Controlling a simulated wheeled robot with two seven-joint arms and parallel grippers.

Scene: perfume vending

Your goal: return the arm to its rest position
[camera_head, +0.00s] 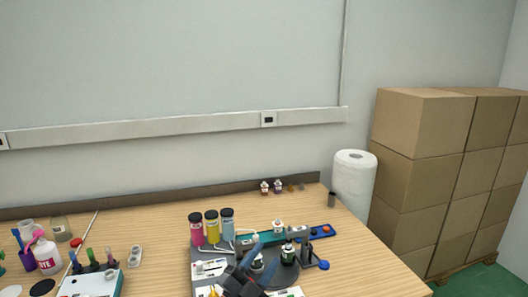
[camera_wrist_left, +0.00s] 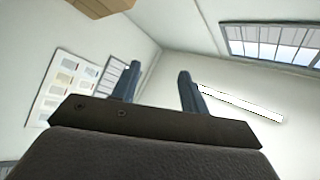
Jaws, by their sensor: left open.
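My left gripper (camera_head: 254,256) shows at the bottom middle of the head view, dark with bluish fingers, in front of the grey station on the table. In the left wrist view its two fingers (camera_wrist_left: 157,80) stand apart with nothing between them. That view points up at the walls, a window and a light strip. Most of the left arm is out of the frame in the head view. My right gripper does not show in either view.
The grey station (camera_head: 197,257) holds pink, yellow and blue bottles (camera_head: 212,227) and small bottles. A white bottle (camera_head: 47,256) and several small items stand at the left. A paper roll (camera_head: 354,185) and stacked boxes (camera_head: 415,165) are at the right. The table's middle (camera_head: 160,235) is mostly clear.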

